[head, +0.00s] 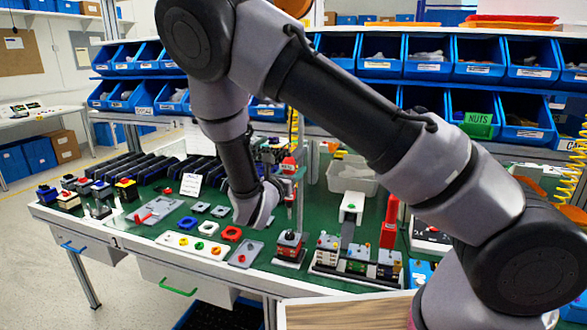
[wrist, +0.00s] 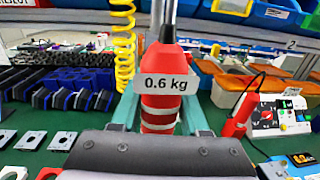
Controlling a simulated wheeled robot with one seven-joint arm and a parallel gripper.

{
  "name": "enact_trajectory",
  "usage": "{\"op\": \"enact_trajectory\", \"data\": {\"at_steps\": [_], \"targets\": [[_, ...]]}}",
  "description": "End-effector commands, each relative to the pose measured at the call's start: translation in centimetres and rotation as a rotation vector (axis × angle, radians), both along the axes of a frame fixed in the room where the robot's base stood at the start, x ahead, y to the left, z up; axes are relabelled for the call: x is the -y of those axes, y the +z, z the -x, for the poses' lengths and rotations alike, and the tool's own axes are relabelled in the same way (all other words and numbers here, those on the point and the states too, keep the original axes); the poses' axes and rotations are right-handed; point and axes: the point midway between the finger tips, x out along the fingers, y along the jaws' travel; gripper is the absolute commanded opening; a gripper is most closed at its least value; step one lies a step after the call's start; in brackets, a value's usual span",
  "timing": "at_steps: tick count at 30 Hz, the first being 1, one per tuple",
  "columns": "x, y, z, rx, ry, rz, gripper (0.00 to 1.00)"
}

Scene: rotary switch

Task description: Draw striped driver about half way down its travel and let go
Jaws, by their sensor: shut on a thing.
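The striped driver (wrist: 160,118) is red with white bands and carries a "0.6 kg" label. It hangs upright on a grey rod or line in the middle of the wrist view. My gripper (wrist: 162,130) has a pale teal finger on each side of it and is shut on its body below the label. The driver's lower end is hidden behind the gripper's housing. In the head view the red driver (head: 289,165) is small above the green bench, beside the end of my arm, and the fingers are hard to make out.
The green bench (head: 125,224) holds switch blocks, plates and a button panel (head: 195,246). A yellow coiled cord (wrist: 123,45) hangs left of the driver in the wrist view. A red handheld tool (wrist: 238,116) stands to its right. Blue bins (head: 380,55) line the shelves behind.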

Motion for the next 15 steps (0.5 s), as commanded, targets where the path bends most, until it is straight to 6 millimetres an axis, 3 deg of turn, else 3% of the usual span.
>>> {"op": "enact_trajectory", "data": {"at_steps": [1, 2, 3, 4, 15], "targets": [[-0.04, -0.01, 0.03, -0.001, 0.001, 0.0, 0.0], [-0.04, -0.01, 0.03, -0.001, 0.001, 0.0, 0.56], [-0.04, 0.0, 0.03, -0.001, 0.001, 0.0, 0.71], [-0.03, 0.0, 0.02, -0.001, 0.001, 0.0, 0.75], [-0.27, 0.03, 0.4, 0.0, 0.002, 0.0, 0.75]]}}
